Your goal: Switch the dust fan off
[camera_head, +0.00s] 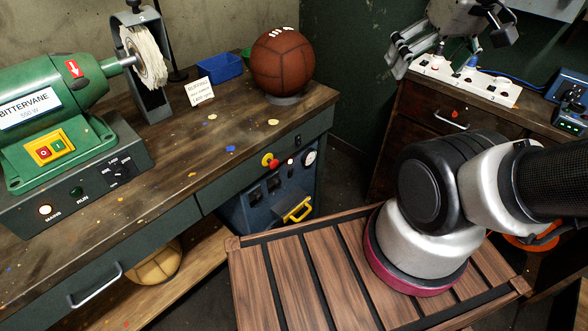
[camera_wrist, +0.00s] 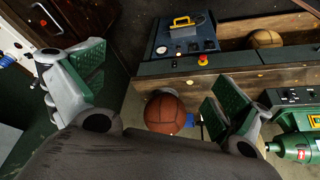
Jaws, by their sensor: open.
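No part in view is labelled dust fan. A blue machine (camera_head: 268,200) with a yellow handle (camera_head: 297,210), a gauge (camera_head: 310,157) and a red knob on yellow (camera_head: 270,161) stands at the bench's right end; I cannot tell if it is the fan. It also shows in the wrist view (camera_wrist: 190,45). A white power strip (camera_head: 465,80) with a red and a blue part lies on the right cabinet; its switch states are too small to tell. My gripper (camera_head: 447,52) is open and empty above the strip's left end; its two green-padded fingers show in the wrist view (camera_wrist: 158,88).
A green grinder (camera_head: 50,100) with a white buffing wheel (camera_head: 150,57) stands on the wooden bench. A brown leather ball (camera_head: 283,60) sits near a blue bin (camera_head: 220,67). A tan ball (camera_head: 155,262) lies below. My arm stands on a slatted deck.

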